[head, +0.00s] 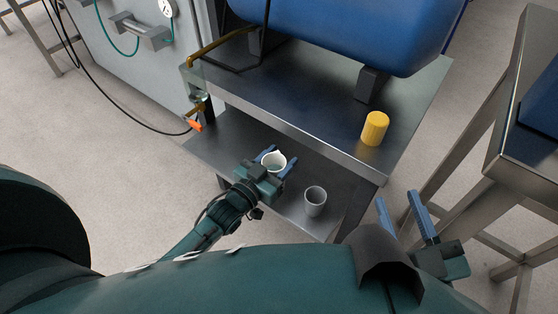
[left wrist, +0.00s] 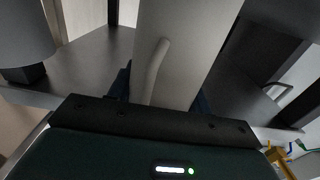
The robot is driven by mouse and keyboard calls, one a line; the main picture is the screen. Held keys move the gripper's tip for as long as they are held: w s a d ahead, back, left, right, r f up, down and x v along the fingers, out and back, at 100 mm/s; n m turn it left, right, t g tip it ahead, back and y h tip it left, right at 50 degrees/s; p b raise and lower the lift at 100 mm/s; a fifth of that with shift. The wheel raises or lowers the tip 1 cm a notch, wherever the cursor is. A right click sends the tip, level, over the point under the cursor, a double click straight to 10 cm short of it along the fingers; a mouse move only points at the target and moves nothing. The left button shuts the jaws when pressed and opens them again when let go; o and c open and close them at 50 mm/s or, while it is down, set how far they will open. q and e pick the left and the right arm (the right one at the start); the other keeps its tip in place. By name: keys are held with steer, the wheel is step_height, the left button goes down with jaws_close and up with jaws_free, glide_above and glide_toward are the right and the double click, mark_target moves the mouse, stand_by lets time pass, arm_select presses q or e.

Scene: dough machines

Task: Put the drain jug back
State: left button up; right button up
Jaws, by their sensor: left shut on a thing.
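The drain jug (head: 274,161) is a pale, open-topped jug with a small spout. It is upright, between the blue fingers of my left gripper (head: 272,157), which is shut on it. In the head view it is over the lower shelf (head: 225,140); I cannot tell if it touches the shelf. In the left wrist view the jug's pale wall (left wrist: 190,50) and handle (left wrist: 158,72) fill the middle, and its base is hidden. My right gripper (head: 403,208) is open and empty, right of the metal stand.
A grey cup (head: 315,200) stands on the lower shelf, right of the jug. A yellow cylinder (head: 375,128) stands on the upper shelf (head: 300,110) below the blue tank (head: 350,30). A drain valve with an orange handle (head: 194,125) hangs at the stand's left corner. A steel table (head: 520,130) is at right.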

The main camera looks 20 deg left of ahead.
arm_select(q)
steer(key=o, duration=1.1)
steer(key=shift+o, duration=0.2)
steer(key=shift+r, duration=0.1)
steer(key=shift+s+a, duration=0.1)
steer(key=shift+s, duration=0.15)
steer(key=p+v, duration=0.3)
steer(key=v, duration=0.8)
steer(key=shift+s, duration=0.25)
steer(key=shift+a, duration=0.1)
